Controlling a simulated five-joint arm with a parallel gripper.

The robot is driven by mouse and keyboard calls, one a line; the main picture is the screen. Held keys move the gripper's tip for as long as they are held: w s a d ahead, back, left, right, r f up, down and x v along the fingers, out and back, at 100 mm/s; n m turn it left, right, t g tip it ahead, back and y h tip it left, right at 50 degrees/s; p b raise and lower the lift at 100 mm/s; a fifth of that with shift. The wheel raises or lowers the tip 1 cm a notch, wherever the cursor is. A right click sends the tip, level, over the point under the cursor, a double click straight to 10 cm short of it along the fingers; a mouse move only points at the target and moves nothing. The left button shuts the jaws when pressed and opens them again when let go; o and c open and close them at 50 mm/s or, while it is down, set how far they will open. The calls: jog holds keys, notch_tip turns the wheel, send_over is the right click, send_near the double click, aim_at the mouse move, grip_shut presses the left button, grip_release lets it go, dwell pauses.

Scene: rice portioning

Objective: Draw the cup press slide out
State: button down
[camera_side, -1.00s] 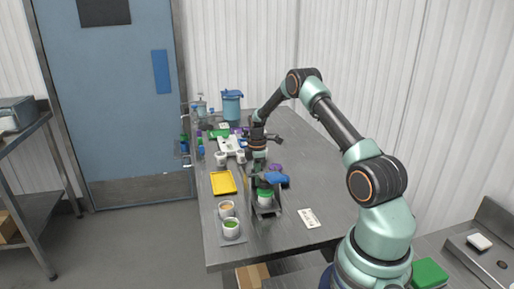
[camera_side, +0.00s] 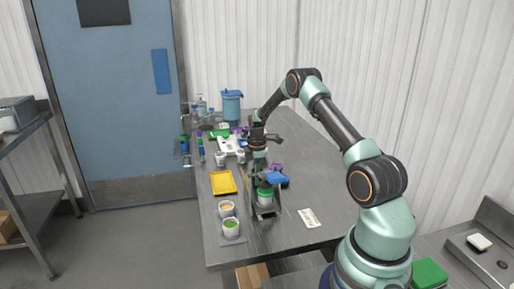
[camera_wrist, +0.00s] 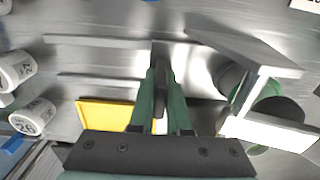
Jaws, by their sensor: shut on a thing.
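The cup press (camera_side: 264,209) stands near the front of the metal table, with a blue top part (camera_side: 275,178). A green-lidded cup (camera_side: 265,193) sits in it. My gripper (camera_side: 257,176) reaches down just behind and left of the press in the side view. In the wrist view my gripper (camera_wrist: 161,72) is shut on a narrow dark upright piece (camera_wrist: 162,62), which looks like the slide's handle. The press frame (camera_wrist: 250,60) and dark green round shapes lie to the right there. The slide itself is mostly hidden, and how far it stands out is unclear.
A yellow tray (camera_side: 223,182) lies left of the press. Two small cups, one with orange contents (camera_side: 227,208) and one with green (camera_side: 231,227), stand at front left. A white card (camera_side: 309,218) lies at right. A blue-lidded jug (camera_side: 232,105) stands at the back.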

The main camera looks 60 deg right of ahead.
jog(key=shift+w+d, duration=0.1)
jog(key=shift+w+d, duration=1.6)
jog(key=c, duration=0.9)
grip_release()
jog(key=shift+r, duration=0.1)
notch_tip(320, 180, up, 12)
